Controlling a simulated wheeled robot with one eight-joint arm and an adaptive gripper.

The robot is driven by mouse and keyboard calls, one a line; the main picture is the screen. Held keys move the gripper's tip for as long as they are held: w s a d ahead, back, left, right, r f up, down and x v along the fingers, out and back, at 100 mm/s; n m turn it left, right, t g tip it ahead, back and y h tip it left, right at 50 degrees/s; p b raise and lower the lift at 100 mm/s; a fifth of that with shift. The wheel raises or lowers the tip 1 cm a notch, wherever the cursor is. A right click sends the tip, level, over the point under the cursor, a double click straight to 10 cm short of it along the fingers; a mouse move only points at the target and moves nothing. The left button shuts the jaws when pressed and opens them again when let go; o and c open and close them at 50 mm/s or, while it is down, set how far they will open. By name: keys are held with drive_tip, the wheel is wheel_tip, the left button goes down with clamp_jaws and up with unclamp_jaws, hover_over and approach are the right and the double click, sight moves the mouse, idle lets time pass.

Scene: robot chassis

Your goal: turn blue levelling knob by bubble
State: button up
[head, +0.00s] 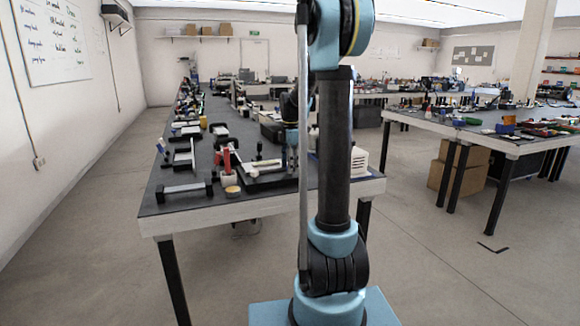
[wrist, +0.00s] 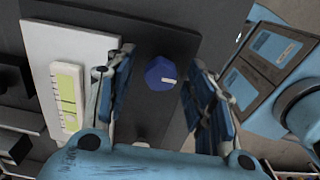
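The blue levelling knob (wrist: 161,73) shows in the wrist view, with a white pointer line on its face aimed to the right. It sits on a dark plate. My gripper (wrist: 159,62) is open, with one finger to the left of the knob and one to the right, and a gap on each side. The bubble level (wrist: 67,94) is a yellow-green vial strip with dark marks in a white block, left of the left finger. In the head view my arm partly hides the work spot.
The dark-topped bench (head: 165,205) holds a red-handled tool (head: 226,160), a small yellow-topped round pot (head: 232,191) and several clamp-like stands along its left side. A white vented box (head: 358,160) stands at its right edge. Grey panels (wrist: 265,60) lie right of the gripper.

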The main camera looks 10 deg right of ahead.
drive_tip(key=c, duration=1)
drive_tip(key=shift+m, duration=0.5)
drive_tip(key=m, duration=0.3)
drive_tip(key=shift+m, duration=0.4)
drive_tip(key=m, duration=0.5)
drive_tip(key=shift+w, duration=0.1)
drive_tip(key=m, duration=0.9)
drive_tip(key=shift+m, duration=0.4)
drive_tip(key=o, duration=1.1)
drive_tip(key=shift+c, duration=0.2)
